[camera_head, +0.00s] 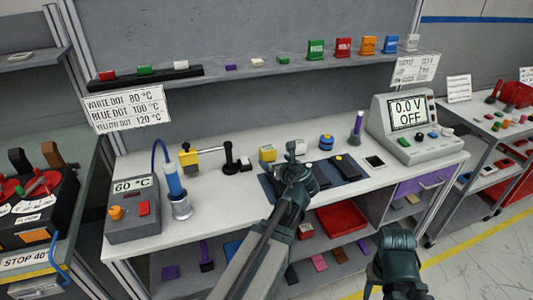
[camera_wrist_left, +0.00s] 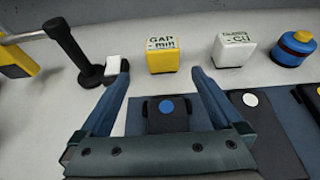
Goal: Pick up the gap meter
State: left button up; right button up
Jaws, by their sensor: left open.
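The gap meter (camera_wrist_left: 163,55) is a small yellow block with a white top marked "GAP min", standing on the white bench. It also shows in the head view (camera_head: 267,154), just left of my left gripper. My left gripper (camera_wrist_left: 160,72) is open and empty, its two blue fingers pointing at the meter, one toward each side. The meter is slightly beyond the fingertips and seems not touched. In the head view my left gripper (camera_head: 295,150) hangs over the dark mat. My right arm's dark end (camera_head: 398,262) shows at the lower right; its fingers cannot be made out.
A white block (camera_wrist_left: 233,50) and a blue-yellow round piece (camera_wrist_left: 292,48) stand right of the meter. A black post (camera_wrist_left: 72,50) and small white piece (camera_wrist_left: 113,66) are left. A dark mat (camera_head: 268,187) carries dark blocks. A display unit (camera_head: 405,125) stands right.

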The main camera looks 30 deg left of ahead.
aim_at(268, 155)
pick_arm(q)
jog(key=b+x, duration=0.2)
jog(key=x, duration=0.5)
jog(key=shift+w+a+f, duration=0.1)
jog(key=shift+w+f, duration=0.05)
jog(key=shift+f, duration=0.05)
jog(key=shift+w+a+b, duration=0.2)
jog(key=shift+a+b, duration=0.1)
jog(key=shift+b, duration=0.05)
jog(key=b+x, duration=0.1)
jog(key=x, duration=0.4)
jog(key=shift+w+a+r, duration=0.1)
jog(key=shift+w+r, duration=0.05)
jog(key=shift+w, duration=0.15)
jog(key=shift+s+r, duration=0.1)
jog(key=c, duration=1.5)
jog(key=shift+r, duration=0.1)
